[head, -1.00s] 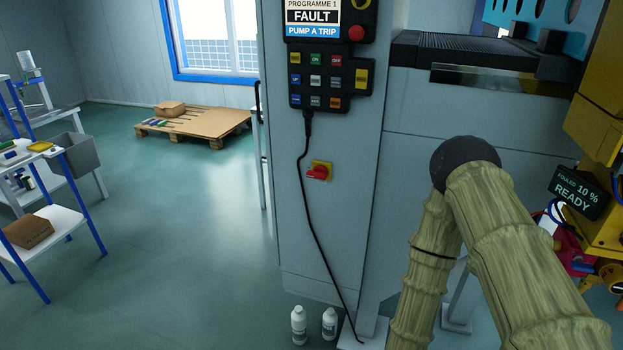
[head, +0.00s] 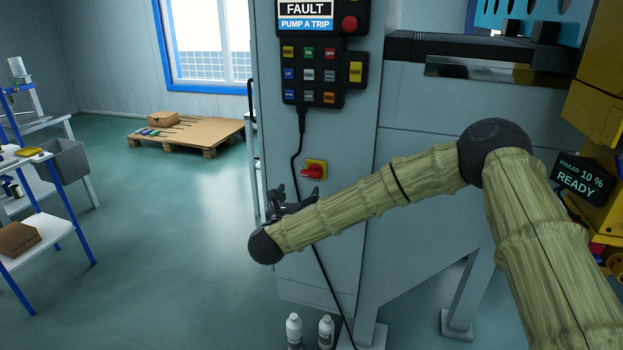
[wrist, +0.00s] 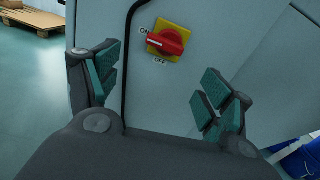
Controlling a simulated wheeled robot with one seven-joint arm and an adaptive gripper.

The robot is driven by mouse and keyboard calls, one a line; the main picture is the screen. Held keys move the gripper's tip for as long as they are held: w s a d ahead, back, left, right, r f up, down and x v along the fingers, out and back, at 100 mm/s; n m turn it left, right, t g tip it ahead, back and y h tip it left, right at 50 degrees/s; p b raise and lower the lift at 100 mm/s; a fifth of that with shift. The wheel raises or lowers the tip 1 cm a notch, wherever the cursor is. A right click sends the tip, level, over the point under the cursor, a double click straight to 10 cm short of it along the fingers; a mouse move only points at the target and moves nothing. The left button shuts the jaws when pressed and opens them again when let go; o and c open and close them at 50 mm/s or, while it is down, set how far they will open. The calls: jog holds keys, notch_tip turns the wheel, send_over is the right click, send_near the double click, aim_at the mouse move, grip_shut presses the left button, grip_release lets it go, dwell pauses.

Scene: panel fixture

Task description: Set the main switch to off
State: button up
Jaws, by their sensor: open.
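The main switch (head: 314,170) is a red handle on a yellow plate, on the grey cabinet front below the keypad. In the wrist view the switch (wrist: 168,41) has its handle lying roughly level, its left end near the ON mark; OFF is printed below. My gripper (head: 292,197) is just below and left of the switch in the head view, partly hidden by my arm. In the wrist view my gripper (wrist: 160,76) is open and empty, with the switch beyond the gap between its fingers and apart from them.
A black cable (head: 297,165) hangs from the keypad (head: 309,72) down the cabinet, passing left of the switch. A display above reads FAULT. Two white bottles (head: 326,331) stand on the floor below. Open floor lies left of the cabinet.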

aim_at(310, 175)
jog(key=shift+m+h, duration=0.3)
jog(key=shift+m, duration=0.3)
jog(key=x, duration=0.3)
jog(key=r+p+x, duration=0.1)
jog(key=x, duration=0.7)
jog(key=shift+w+d+r+p, duration=0.1)
jog(key=shift+r+p, duration=0.1)
jog(key=shift+p, duration=0.15)
